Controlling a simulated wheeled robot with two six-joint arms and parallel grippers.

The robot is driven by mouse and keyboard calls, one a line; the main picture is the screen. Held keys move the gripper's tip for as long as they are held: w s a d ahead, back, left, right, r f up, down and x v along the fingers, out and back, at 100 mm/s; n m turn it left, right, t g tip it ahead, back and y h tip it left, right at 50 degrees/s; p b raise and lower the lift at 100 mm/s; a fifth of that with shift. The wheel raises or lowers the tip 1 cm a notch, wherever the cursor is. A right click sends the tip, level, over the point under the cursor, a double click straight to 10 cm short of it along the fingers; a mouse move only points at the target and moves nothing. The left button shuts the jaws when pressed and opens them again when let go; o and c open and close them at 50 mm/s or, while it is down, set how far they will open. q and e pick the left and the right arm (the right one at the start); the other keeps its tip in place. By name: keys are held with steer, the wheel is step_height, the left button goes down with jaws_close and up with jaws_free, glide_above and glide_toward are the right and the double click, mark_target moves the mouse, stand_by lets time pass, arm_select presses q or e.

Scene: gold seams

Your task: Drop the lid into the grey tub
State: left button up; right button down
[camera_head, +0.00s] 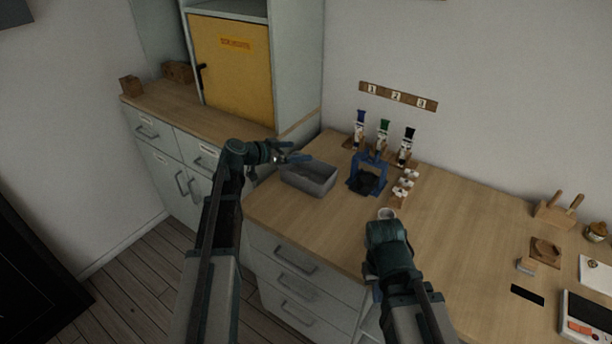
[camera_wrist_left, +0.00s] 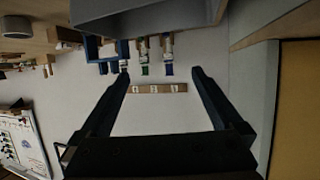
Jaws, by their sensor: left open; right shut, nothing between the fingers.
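The grey tub (camera_head: 318,184) stands on the counter near its left end. It also shows upside down at the top of the left wrist view (camera_wrist_left: 150,14). My left gripper (camera_head: 297,156) is open and empty above the tub's back left rim, and its two spread fingers show in the left wrist view (camera_wrist_left: 160,78). I cannot make out a lid in either view. The tub's floor is shaded, so I cannot tell if anything lies in it. My right gripper (camera_head: 374,284) is shut and empty by the counter's front edge, its fingers mostly hidden behind my arm.
A blue stand (camera_head: 355,184) with a dark pad is right of the tub. Behind are tubes with blue (camera_head: 361,117), green (camera_head: 383,126) and black caps (camera_head: 408,134). A white cup (camera_head: 387,213) stands beyond my right wrist. A yellow cabinet door (camera_head: 232,75) is behind left.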

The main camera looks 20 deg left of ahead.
arm_select(q)
steer(key=p+v, duration=0.4)
steer(key=v, duration=0.9)
steer(key=shift+p, duration=0.35)
steer(key=shift+s+f, duration=0.1)
steer(key=s+d+f+g+y, duration=0.1)
steer(key=s+d+f+g, duration=0.2)
steer(key=s+d, duration=0.2)
steer(key=s+d+f+g+y, duration=0.1)
steer(key=s+d+f+g, duration=0.2)
steer(key=d, duration=0.7)
steer(key=s+d+f+g+y+p, duration=0.1)
steer(key=s+d+f+g, duration=0.2)
steer(key=s+d, duration=0.3)
steer(key=shift+s+d+f+n+g, duration=0.2)
steer(key=shift+d+f, duration=0.2)
steer(key=shift+d, duration=0.2)
steer(key=shift+s+d+f+n+g, duration=0.1)
steer(key=shift+s+d+f+n, duration=0.1)
steer(key=shift+d+f, duration=0.35)
steer(key=s+d+n+g+y, duration=0.1)
steer(key=s+d+n+y, duration=0.1)
steer(key=s+y, duration=0.4)
steer(key=shift+s+f+g, duration=0.3)
steer(key=shift+s+f, duration=0.2)
steer(key=shift+s, duration=1.1)
steer(key=shift+d, duration=0.1)
